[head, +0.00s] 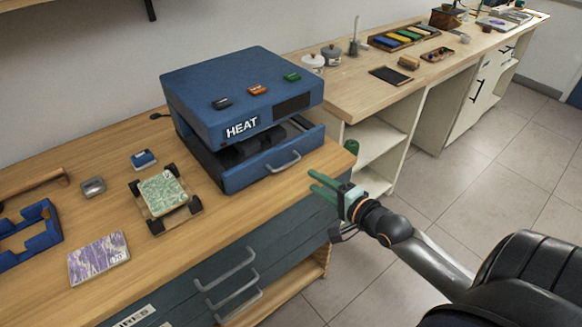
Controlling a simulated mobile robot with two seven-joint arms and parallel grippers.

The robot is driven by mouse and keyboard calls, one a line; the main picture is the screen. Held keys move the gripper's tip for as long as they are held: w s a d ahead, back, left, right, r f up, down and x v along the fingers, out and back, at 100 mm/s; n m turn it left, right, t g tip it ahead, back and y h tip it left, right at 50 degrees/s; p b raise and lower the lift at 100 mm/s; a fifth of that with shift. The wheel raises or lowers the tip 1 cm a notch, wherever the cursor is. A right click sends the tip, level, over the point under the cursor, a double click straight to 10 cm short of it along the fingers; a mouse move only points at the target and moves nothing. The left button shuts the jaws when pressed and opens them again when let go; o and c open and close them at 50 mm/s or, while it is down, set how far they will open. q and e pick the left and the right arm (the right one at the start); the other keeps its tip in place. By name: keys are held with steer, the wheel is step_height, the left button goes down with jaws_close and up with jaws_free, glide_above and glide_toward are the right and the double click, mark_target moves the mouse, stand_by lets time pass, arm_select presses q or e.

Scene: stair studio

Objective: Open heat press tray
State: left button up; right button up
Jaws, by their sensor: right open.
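The blue heat press (240,85) stands on the wooden bench, with a white HEAT label on its front and three small buttons on top. Its tray (245,174) is at the bottom front, with a grey curved handle (283,162). Dark parts show in the gap between the tray and the upper body. How far the tray is out is hard to tell. My right gripper (318,182), with green fingers, is open and empty. It is right of and a little below the handle in the picture, apart from it, pointing left. My left gripper is not in view.
A patterned green block (162,193) sits in a holder with black corners left of the press. A purple patterned tile (98,257) and a blue frame (45,230) lie further left. Grey drawers (200,290) with handles are below the bench front. Tiled floor is at right.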

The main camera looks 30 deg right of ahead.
steer(key=x, duration=1)
steer(key=shift+w+a+f+b, duration=0.1)
steer(key=shift+w+b, duration=0.15)
steer(key=shift+b, duration=0.05)
jaws_close()
stand_by(1.0)
